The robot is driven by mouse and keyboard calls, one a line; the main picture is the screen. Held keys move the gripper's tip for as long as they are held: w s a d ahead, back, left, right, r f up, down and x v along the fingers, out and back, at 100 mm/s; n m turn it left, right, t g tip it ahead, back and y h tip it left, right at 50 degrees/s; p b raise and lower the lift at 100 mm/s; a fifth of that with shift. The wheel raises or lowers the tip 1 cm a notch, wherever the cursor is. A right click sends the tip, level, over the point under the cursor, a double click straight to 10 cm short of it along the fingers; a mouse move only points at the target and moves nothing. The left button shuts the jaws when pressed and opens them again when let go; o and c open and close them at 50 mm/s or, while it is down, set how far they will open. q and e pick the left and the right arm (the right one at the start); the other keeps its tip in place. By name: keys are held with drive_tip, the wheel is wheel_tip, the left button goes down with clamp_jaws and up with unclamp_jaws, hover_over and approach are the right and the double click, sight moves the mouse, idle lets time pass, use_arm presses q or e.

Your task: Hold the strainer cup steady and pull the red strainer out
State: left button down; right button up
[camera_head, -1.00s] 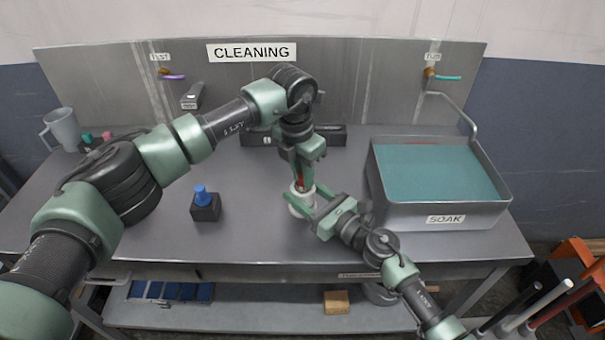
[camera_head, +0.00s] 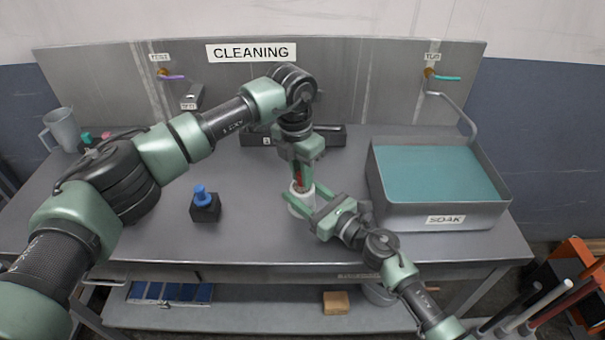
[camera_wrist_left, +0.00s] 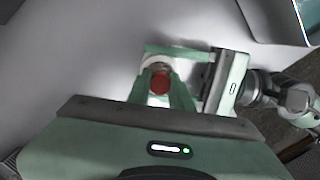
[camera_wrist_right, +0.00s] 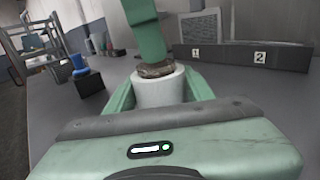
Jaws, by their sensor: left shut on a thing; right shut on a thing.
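The white strainer cup (camera_head: 301,207) stands on the steel table, below the middle of the head view. My right gripper (camera_head: 303,200) is shut around it from the front right; the cup also shows in the right wrist view (camera_wrist_right: 160,92). My left gripper (camera_head: 299,180) points down from above and is shut on the red strainer (camera_head: 299,177) at the cup's mouth. The strainer's round red top (camera_wrist_left: 160,84) shows between the left fingers in the left wrist view. Brown, rough matter (camera_wrist_right: 156,69) shows at the cup's rim. The strainer's lower part is hidden.
A metal soak basin (camera_head: 408,214) with teal liquid stands close on the right. A blue piece on a black block (camera_head: 205,212) stands to the left. A dark numbered rack (camera_wrist_right: 230,57) lies behind. A grey jug (camera_head: 63,130) stands far left.

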use_arm(q)
drive_tip(key=shift+r, duration=0.45)
drive_tip(key=shift+r, duration=2.9)
use_arm(e)
drive_tip(key=o, duration=1.6)
drive_tip(key=shift+d, duration=0.15)
